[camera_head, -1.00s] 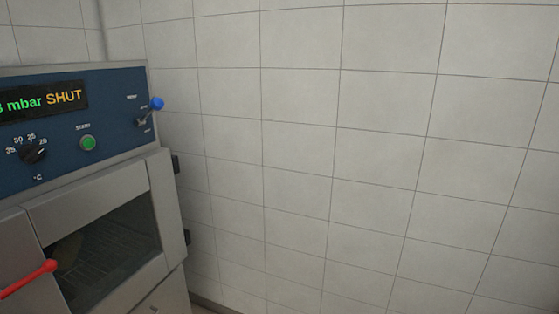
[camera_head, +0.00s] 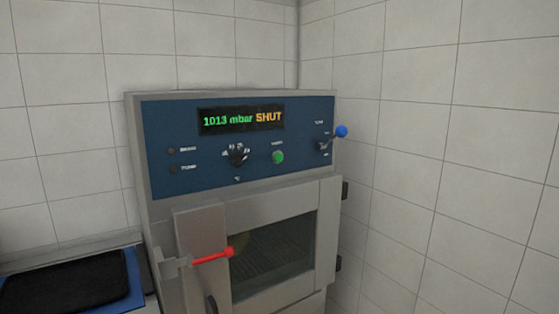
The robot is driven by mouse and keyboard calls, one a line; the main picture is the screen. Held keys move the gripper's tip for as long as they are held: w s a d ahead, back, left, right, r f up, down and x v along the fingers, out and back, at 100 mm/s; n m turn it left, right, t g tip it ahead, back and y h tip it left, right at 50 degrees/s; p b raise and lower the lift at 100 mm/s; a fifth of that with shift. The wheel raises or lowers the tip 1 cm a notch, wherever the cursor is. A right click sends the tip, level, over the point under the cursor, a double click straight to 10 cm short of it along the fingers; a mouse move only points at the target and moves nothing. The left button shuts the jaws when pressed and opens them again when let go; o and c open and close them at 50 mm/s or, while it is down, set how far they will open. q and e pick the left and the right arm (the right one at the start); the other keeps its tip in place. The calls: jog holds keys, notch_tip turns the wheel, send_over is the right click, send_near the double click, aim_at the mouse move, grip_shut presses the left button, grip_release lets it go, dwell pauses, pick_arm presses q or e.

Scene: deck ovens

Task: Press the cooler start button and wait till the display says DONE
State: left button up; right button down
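The cooler (camera_head: 220,200) is a grey steel cabinet with a blue control panel (camera_head: 210,170). Its display (camera_head: 241,119) reads "1013 mbar" in green and "SHUT" in orange. The round green start button (camera_head: 278,157) sits below the display, right of a black dial (camera_head: 237,155). A blue-knobbed lever (camera_head: 341,131) is at the panel's right end. The door (camera_head: 202,240) looks closed, with a red handle (camera_head: 212,257) and a dark window (camera_head: 272,257) showing a rack. A pale rounded shape behind the glass is unclear. Neither of my grippers is in view.
A dark tray or mat (camera_head: 65,284) with a blue edge lies on a surface at the lower left, beside the cooler. Tiled walls (camera_head: 430,150) meet in a corner behind the cooler. The space in front of the panel looks clear.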

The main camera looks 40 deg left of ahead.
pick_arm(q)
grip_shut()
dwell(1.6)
